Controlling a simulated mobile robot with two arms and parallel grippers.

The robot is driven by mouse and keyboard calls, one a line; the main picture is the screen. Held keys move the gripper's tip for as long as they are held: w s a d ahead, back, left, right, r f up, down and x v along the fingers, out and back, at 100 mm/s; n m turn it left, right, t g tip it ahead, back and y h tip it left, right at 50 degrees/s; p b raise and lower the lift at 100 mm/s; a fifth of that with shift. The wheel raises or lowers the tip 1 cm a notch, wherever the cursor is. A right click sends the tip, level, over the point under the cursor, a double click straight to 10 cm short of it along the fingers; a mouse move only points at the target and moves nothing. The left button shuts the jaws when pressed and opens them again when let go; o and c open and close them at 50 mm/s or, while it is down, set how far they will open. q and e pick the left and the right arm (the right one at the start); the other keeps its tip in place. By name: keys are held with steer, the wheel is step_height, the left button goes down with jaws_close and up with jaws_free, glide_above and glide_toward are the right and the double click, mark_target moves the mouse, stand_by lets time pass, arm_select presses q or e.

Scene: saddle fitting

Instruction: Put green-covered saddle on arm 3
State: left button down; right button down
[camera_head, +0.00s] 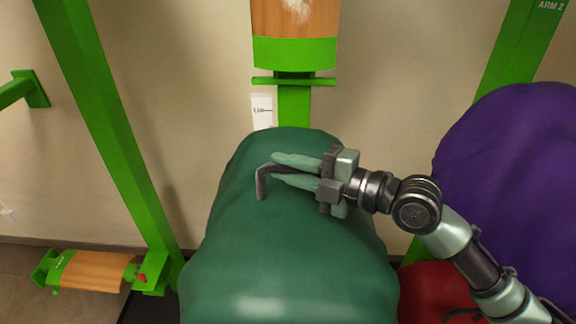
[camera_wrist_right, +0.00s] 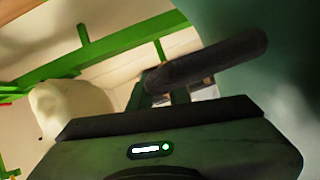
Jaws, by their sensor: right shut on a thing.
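The green-covered saddle (camera_head: 290,255) is a large rounded dark green bulk in the lower middle of the head view. A dark grey handle (camera_head: 262,185) stands on its top. My right gripper (camera_head: 276,168) comes in from the right and is shut on this handle. In the right wrist view the dark handle bar (camera_wrist_right: 215,58) crosses in front of the camera, with the green cover (camera_wrist_right: 285,50) beside it. Whether the saddle rests on anything is hidden. No label reading arm 3 is legible. My left gripper is not in view.
A wood-topped green arm (camera_head: 295,55) is beyond the saddle; another (camera_head: 95,270) sits low left. A purple-covered bulk (camera_head: 515,190) and a red one (camera_head: 435,290) are close on the right. An "ARM 2" post (camera_head: 525,40) and a green post (camera_head: 105,120) flank the saddle.

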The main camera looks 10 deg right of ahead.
steer(key=shift+s+r, duration=0.1)
steer(key=shift+r, duration=0.15)
